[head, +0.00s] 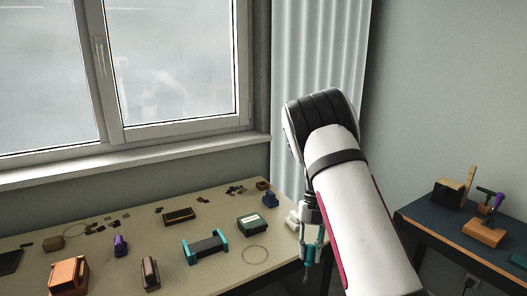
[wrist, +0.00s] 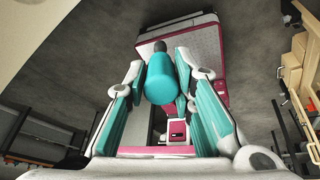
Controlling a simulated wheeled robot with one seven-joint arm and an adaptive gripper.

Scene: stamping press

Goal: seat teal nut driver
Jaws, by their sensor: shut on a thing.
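The teal nut driver (wrist: 162,80) is held between the two teal-padded fingers of my gripper (wrist: 160,62) in the wrist view, its rounded handle toward the camera. In the head view my gripper (head: 309,236) hangs at the right end of the beige table, with a dark tip pointing down below it. Teal finger pads and driver are hard to tell apart there. An orange wooden block (head: 482,234) on the right bench has a purple-handled tool (head: 497,202) and a dark-handled tool standing at it. My gripper is well left of this block.
The beige table (head: 215,272) carries several loose items, including a teal-ended dark piece (head: 206,246) and a green box (head: 251,224). The dark right bench (head: 440,222) also holds a black block (head: 447,194) with a wooden upright. A gap separates table and bench.

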